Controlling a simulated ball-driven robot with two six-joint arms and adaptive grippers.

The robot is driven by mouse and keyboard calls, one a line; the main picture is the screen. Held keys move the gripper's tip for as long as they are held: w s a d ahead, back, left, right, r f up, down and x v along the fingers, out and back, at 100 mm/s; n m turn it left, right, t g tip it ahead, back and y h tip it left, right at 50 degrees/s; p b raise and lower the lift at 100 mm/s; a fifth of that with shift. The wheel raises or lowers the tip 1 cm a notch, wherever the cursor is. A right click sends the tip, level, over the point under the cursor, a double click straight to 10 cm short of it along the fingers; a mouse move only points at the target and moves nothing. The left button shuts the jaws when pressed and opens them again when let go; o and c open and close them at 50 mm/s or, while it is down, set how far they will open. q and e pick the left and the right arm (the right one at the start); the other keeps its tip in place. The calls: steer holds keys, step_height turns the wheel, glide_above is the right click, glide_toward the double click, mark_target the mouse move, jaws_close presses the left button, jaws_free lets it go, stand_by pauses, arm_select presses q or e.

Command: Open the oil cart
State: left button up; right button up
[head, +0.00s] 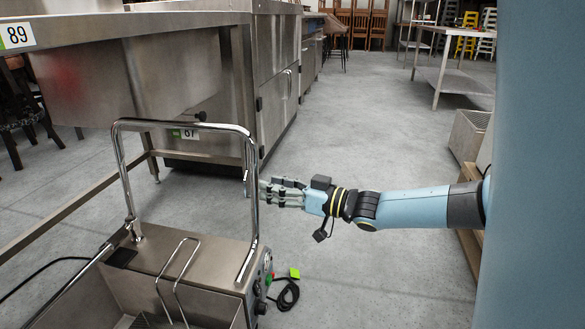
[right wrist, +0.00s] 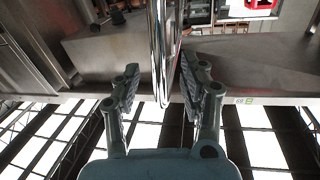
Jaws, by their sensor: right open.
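The oil cart (head: 205,262) is a stainless steel box at the lower left of the head view, its front cut off by the frame. A tall chrome push handle (head: 185,124) arches over it. A thinner wire handle (head: 172,262) rises from the open trough in front. My right gripper (head: 264,190) is at the right upright of the push handle. In the right wrist view, the chrome tube (right wrist: 163,40) runs between the spread fingers of this gripper (right wrist: 160,88), with gaps visible at both sides. My left gripper is out of view.
A steel table (head: 100,28) with a lower rail stands behind the cart at left. Steel cabinets (head: 275,90) stand beyond it. A black cable (head: 290,292) lies on the floor right of the cart. The grey floor (head: 370,110) between cabinets and right-hand shelving is clear.

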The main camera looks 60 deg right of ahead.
steer(key=shift+s+d, duration=0.15)
steer(key=shift+s, duration=0.75)
steer(key=shift+s+d, duration=0.2)
steer(key=shift+s, duration=0.7)
steer(key=shift+s+d, duration=0.15)
steer(key=shift+s, duration=0.75)
